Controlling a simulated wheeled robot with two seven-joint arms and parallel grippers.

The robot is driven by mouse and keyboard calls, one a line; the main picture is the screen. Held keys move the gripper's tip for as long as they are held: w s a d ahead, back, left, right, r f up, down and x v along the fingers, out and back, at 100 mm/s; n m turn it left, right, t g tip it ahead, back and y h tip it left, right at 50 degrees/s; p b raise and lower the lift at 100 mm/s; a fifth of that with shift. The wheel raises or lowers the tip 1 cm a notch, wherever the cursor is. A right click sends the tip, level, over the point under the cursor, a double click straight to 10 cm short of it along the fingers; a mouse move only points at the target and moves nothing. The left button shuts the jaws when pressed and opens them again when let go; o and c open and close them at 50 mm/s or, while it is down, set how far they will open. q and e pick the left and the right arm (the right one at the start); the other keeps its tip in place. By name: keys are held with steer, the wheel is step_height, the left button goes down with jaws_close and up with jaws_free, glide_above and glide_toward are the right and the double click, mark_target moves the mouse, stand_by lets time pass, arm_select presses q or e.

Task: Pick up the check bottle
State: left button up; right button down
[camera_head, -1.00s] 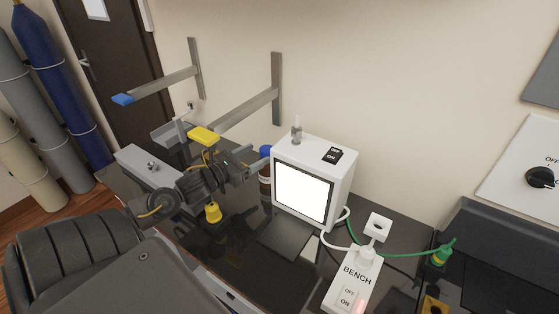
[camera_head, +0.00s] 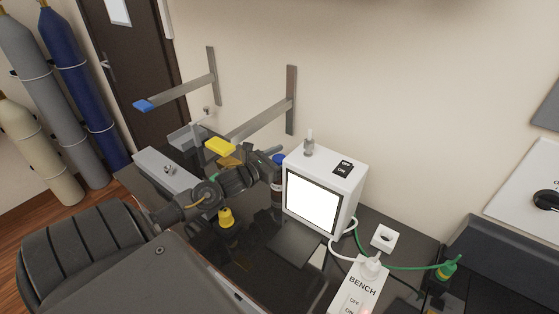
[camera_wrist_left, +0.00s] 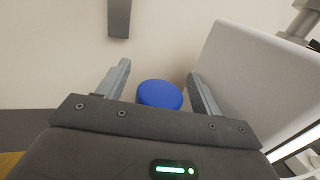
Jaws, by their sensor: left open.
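A brown bottle (camera_head: 277,192) with a blue cap (camera_head: 279,159) stands on the dark bench, close to the left side of the white lit box. My left gripper (camera_wrist_left: 160,70) is open, with its two fingers on either side of the blue cap (camera_wrist_left: 160,95) in the left wrist view. No contact between the fingers and the cap can be made out. In the head view my left arm reaches in from the left and partly hides the bottle. The bottle's body is hidden below the cap in the wrist view. My right gripper is not in view.
The white box (camera_head: 344,194) with a lit panel stands right beside my left gripper, a small clear item (camera_head: 309,143) on its top. A yellow-topped item (camera_head: 225,218) is on the bench below my arm. Wall brackets (camera_head: 291,100) rise behind. A white power strip (camera_head: 362,285) lies front right.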

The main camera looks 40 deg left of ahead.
arm_select(q)
steer(key=shift+w+d, duration=0.1)
steer(key=shift+w, duration=0.25)
steer(key=shift+s, duration=0.1)
steer(key=shift+c, duration=0.4)
jaws_close()
